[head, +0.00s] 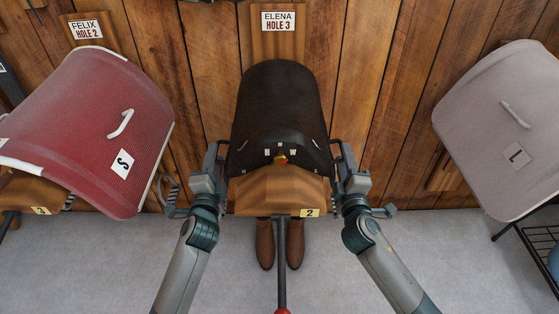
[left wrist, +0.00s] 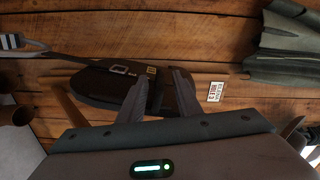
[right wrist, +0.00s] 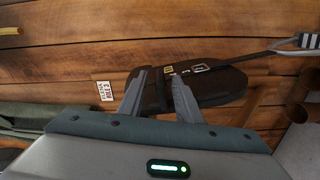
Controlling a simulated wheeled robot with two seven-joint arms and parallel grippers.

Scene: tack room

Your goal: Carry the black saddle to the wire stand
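The black saddle (head: 278,105) sits on a wooden saddle rack (head: 278,190) tagged 2, in the middle of the head view. Its side and a buckled strap show in the left wrist view (left wrist: 100,85) and the right wrist view (right wrist: 215,88). My left gripper (head: 222,158) is at its left lower edge, my right gripper (head: 338,158) at its right. Each has its fingers apart, with dark saddle between them; I cannot tell whether they touch it. A black wire stand (head: 535,232) shows partly at the right edge.
A red saddle pad (head: 95,125) marked S hangs at left, and a grey pad (head: 500,125) marked L at right. Brown boots (head: 265,245) stand under the rack. A plank wall (head: 365,60) with name plates is close behind. The grey floor in front is mostly clear.

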